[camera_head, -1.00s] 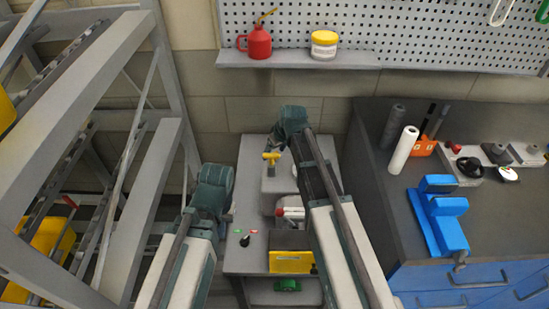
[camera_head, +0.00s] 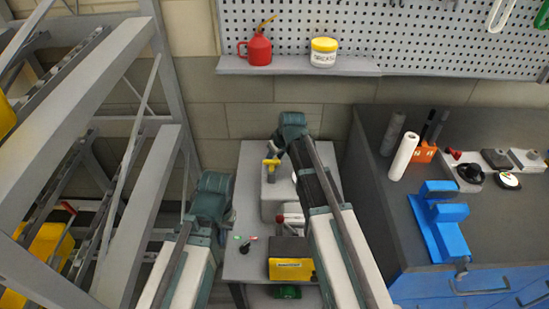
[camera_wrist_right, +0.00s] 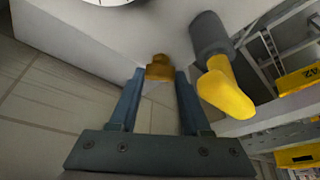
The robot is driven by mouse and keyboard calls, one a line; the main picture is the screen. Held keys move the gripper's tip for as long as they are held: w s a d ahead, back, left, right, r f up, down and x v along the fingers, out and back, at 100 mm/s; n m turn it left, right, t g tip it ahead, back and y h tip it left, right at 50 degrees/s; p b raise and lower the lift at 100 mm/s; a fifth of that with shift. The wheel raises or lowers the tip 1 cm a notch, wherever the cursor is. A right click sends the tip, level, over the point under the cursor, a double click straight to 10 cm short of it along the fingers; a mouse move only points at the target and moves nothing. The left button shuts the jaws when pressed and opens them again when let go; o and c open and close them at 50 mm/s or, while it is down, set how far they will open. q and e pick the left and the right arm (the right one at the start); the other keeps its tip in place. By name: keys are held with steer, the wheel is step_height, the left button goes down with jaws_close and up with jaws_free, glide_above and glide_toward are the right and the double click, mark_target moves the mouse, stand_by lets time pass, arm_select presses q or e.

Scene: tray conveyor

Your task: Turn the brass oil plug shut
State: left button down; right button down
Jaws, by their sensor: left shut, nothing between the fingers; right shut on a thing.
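The brass oil plug (camera_wrist_right: 158,69) sticks out of the pale grey housing (camera_wrist_right: 110,30) in the right wrist view. My right gripper (camera_wrist_right: 160,78) has its two fingers on either side of the plug and is shut on it. In the head view the plug and the right fingertips are hidden behind my right arm. My left gripper (camera_head: 230,215) shows only in small part beside the left arm's dark green wrist, left of the housing. It is shut and empty, apart from the plug.
A yellow handle (camera_wrist_right: 227,92) on a grey cylinder (camera_wrist_right: 210,35) stands close to the right finger. A yellow-fronted box (camera_head: 291,269) sits at the grey stand's front. A rack (camera_head: 140,215) is at left, a bench with a blue vise (camera_head: 440,222) at right.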

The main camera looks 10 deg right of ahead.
steer(key=m+h, duration=0.1)
steer(key=m, duration=0.2)
steer(key=shift+a+m+t, duration=0.15)
steer(key=shift+m+t, duration=0.15)
steer(key=shift+m, duration=0.1)
steer(key=shift+m+h, duration=0.8)
steer(key=shift+m, duration=0.7)
steer(key=shift+c, duration=1.8)
jaws_free()
steer(key=shift+s+r, duration=0.1)
steer(key=shift+r, duration=0.05)
